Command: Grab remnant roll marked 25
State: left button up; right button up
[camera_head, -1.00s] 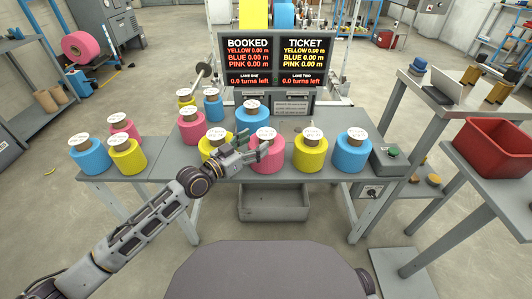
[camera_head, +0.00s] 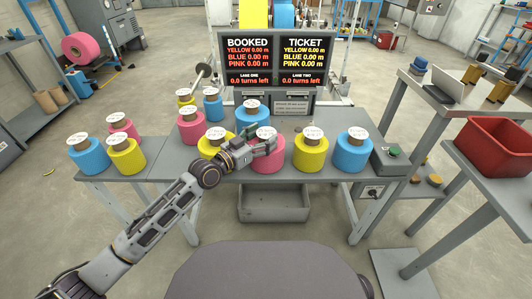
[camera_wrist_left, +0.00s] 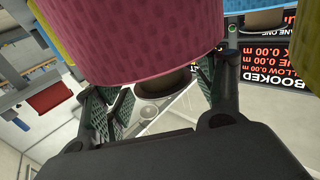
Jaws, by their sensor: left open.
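Several rolls in pink, yellow and blue stand on the grey table, each with a white-labelled core on top. The label writing is too small to read, so I cannot tell which is marked 25. My left gripper (camera_head: 264,146) is open at the front-row pink roll (camera_head: 267,165), its fingers near the top of that roll. In the left wrist view the pink roll (camera_wrist_left: 135,40) fills the top, and its brown core (camera_wrist_left: 163,85) lies between the open fingers (camera_wrist_left: 160,100). I cannot tell whether they touch it. My right gripper is not in view.
A yellow roll (camera_head: 311,155) and a blue roll (camera_head: 351,155) stand right of the pink one. Another yellow roll (camera_head: 208,151) is close on its left, partly behind my wrist. The screen (camera_head: 276,60) stands behind. A red bin (camera_head: 495,145) is far right.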

pick_arm(q)
jog(key=shift+x, duration=0.9)
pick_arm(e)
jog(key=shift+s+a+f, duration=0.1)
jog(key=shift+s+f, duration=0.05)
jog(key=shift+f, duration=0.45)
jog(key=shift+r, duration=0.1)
pick_arm(q)
jog(key=shift+c, duration=0.4)
jog(key=c, duration=1.4)
jog(key=shift+r, duration=0.1)
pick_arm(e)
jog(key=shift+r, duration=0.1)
